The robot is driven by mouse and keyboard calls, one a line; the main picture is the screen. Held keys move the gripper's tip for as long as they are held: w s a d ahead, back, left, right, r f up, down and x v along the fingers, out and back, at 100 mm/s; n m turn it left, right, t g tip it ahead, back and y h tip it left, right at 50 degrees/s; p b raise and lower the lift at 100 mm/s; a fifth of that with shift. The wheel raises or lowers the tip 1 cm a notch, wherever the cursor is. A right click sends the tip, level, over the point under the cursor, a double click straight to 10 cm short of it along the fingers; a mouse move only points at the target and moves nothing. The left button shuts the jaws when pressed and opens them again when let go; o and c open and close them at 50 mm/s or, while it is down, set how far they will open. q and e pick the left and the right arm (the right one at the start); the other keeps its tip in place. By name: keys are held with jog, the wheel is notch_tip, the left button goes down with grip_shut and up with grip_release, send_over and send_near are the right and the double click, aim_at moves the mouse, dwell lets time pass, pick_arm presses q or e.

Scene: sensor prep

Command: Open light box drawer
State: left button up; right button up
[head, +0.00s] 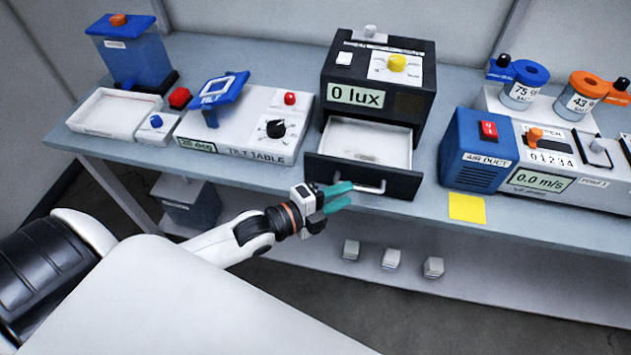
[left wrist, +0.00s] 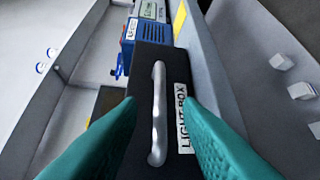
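The light box (head: 376,90) is a black box reading "0 lux", with a yellow knob on top. Its drawer (head: 360,173) stands pulled out toward me, showing a white, empty-looking inside. The silver bar handle (head: 368,186) is on the black drawer front. My left gripper (head: 340,195) is just in front of the drawer, beside the handle's left part. In the left wrist view, the handle (left wrist: 158,115) and the "LIGHT BOX" label (left wrist: 185,120) show between the two teal fingers (left wrist: 160,125). The fingers are apart and do not visibly touch the handle. My right gripper is not in view.
A tilt table unit (head: 245,135) stands left of the light box. A blue air duct box (head: 475,150) and a yellow note (head: 467,207) are to its right. Small white blocks (head: 391,259) lie on the lower shelf. Space in front of the bench edge is free.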

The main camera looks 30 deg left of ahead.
pick_arm(q)
jog(key=v, duration=0.8)
jog(key=shift+s+b, duration=0.15)
jog(key=shift+b, duration=0.25)
jog(key=a+f+n+g+y, duration=0.1)
jog(key=a+f+n+y, duration=0.2)
jog(key=f, duration=0.5)
jog(key=a+f+n+g+y, duration=0.1)
jog(key=a+f+n+y, duration=0.15)
jog(key=a+f, duration=0.45)
jog(key=s+f+n+g+y, duration=0.1)
jog(key=s+f+n+g, duration=0.2)
jog(key=f, duration=0.7)
jog(key=s+f+n+g+y, duration=0.1)
jog(key=s+f+n, duration=0.3)
jog(key=f, duration=0.5)
jog(key=s+d+f+n+g, duration=0.3)
jog(key=s+f, duration=0.5)
jog(key=s, duration=0.3)
jog(key=s+d+f+n+g, duration=0.4)
jog(key=s+f, duration=0.4)
jog(key=s, duration=0.3)
jog(key=shift+y, duration=0.35)
jog(key=shift+w, duration=0.1)
